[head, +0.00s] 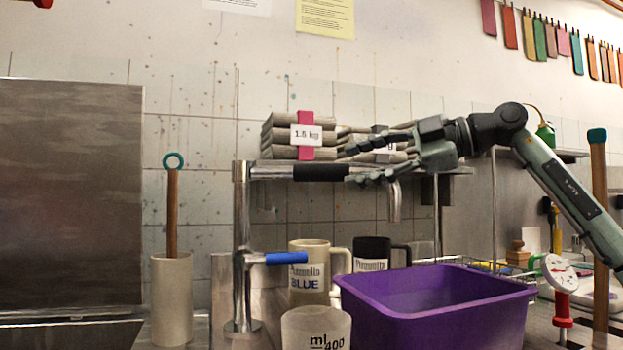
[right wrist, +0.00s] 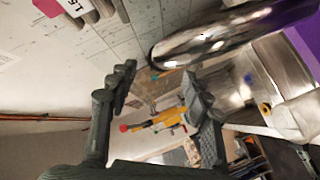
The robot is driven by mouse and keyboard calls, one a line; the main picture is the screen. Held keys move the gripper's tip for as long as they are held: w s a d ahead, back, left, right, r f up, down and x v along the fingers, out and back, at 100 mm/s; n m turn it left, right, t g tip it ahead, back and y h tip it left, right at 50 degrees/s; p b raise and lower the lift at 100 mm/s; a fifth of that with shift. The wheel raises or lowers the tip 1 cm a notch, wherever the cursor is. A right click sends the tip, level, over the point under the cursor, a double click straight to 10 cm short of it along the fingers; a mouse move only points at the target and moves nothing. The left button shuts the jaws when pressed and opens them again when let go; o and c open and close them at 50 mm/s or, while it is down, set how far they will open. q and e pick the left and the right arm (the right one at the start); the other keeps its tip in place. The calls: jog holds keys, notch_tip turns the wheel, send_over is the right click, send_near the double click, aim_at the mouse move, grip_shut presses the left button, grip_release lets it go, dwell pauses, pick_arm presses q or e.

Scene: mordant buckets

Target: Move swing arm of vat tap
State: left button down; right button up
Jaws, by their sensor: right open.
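The vat tap (head: 241,205) is chrome, with an upright post and a blue lever (head: 287,258). Its swing arm (head: 270,172) runs level to the right, carries a black sleeve (head: 320,172) and ends in a downturned spout (head: 394,203). My right gripper (head: 346,164) comes from the right with its fingers apart, one above the arm's line and one overlapping it near the sleeve's right end. In the right wrist view, the open gripper (right wrist: 165,82) has a shiny chrome tube (right wrist: 220,38) near its fingertips; I cannot tell whether they touch. My left gripper is out of view.
A purple tub (head: 440,308) stands below the spout. A beige mug (head: 308,275), a dark mug (head: 372,252) and a measuring beaker (head: 316,328) stand beside it. Stacked grey bundles (head: 280,135) lie on a shelf behind the arm. A stick in a pale cylinder (head: 172,300) stands left.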

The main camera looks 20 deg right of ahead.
aim_at(337, 168)
jog(key=shift+w, duration=0.15)
jog(key=shift+w+a, duration=0.25)
jog(key=x, duration=0.5)
jog(key=shift+a, duration=0.1)
jog(key=shift+w+a+f, duration=0.15)
jog(key=shift+w+a, duration=0.1)
jog(key=shift+a, duration=0.05)
jog(key=shift+w+a+f, duration=0.1)
jog(key=shift+w+a, duration=0.05)
jog(key=shift+w, duration=0.05)
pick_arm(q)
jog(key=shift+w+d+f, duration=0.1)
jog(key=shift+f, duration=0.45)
pick_arm(e)
grip_shut()
